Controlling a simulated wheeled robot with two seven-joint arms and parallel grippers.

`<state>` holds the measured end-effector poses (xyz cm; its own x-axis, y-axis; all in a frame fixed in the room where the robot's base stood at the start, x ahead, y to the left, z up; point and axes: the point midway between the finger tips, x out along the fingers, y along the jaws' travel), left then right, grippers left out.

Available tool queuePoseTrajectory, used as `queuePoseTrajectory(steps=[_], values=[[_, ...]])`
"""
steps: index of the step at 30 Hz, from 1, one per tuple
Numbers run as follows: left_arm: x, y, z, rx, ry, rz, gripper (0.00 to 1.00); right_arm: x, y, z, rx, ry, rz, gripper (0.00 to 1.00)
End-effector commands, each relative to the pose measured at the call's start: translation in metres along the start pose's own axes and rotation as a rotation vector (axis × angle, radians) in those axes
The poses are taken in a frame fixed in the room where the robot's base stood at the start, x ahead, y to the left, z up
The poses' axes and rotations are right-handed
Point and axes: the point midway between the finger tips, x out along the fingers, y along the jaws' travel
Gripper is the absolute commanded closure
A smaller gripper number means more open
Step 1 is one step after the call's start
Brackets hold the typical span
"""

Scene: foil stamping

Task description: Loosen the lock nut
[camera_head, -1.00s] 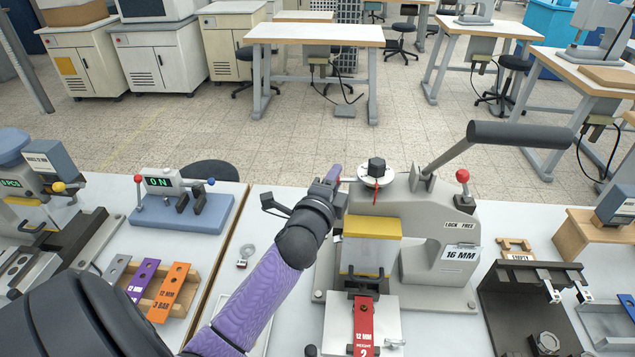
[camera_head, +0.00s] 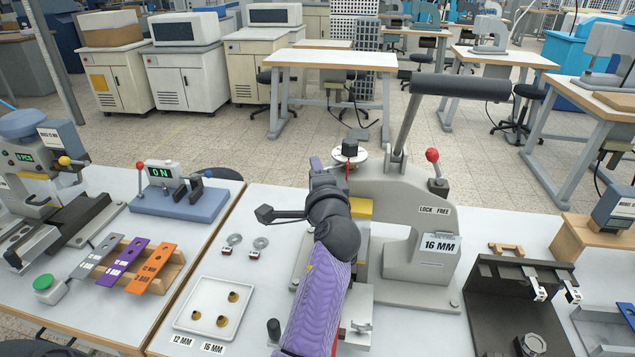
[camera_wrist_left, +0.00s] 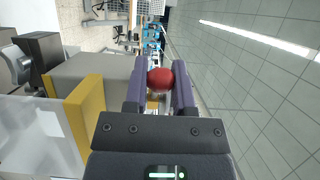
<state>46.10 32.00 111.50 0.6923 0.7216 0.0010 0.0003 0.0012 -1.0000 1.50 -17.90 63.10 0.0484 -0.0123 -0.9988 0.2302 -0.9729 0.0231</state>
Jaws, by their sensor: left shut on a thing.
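The grey press (camera_head: 395,195) stands on the table, with a "LOCK FREE" label and a "16 MM" card on its right side. A red-knobbed lever (camera_head: 432,156) stands upright there. A round dial (camera_head: 349,155) with a black knob and red pointer sits on its left top. My left gripper (camera_head: 318,166) is at the press's left side, beside the dial. In the left wrist view, its purple fingers (camera_wrist_left: 160,88) are shut on a red ball knob (camera_wrist_left: 160,80). What the knob is fixed to is hidden. I cannot make out the lock nut. My right gripper is not in view.
A long press handle (camera_head: 460,87) slants up to the right. A white tray (camera_head: 183,325) with brass pieces and two small tagged rings (camera_head: 232,240) lie left of my arm. Coloured bars (camera_head: 150,270) rest on a wooden rack. A dark fixture (camera_head: 490,310) stands right.

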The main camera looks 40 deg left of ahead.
Motion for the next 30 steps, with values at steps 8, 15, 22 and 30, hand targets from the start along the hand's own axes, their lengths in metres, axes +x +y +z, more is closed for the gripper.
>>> queuePoseTrajectory(steps=[8,15,22,30], values=[[0.001,0.0023,-0.0004,0.001,-0.021,0.006,1.0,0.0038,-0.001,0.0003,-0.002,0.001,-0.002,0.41],[0.0011,0.002,-0.0003,0.0,-0.02,0.006,1.0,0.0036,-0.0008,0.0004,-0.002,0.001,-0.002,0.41],[0.0012,0.0012,-0.0003,0.0,-0.02,0.004,0.32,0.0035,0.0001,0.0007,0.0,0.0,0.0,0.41],[0.0014,0.0004,-0.0001,0.0,-0.02,0.002,0.32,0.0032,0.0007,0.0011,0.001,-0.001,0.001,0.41]])
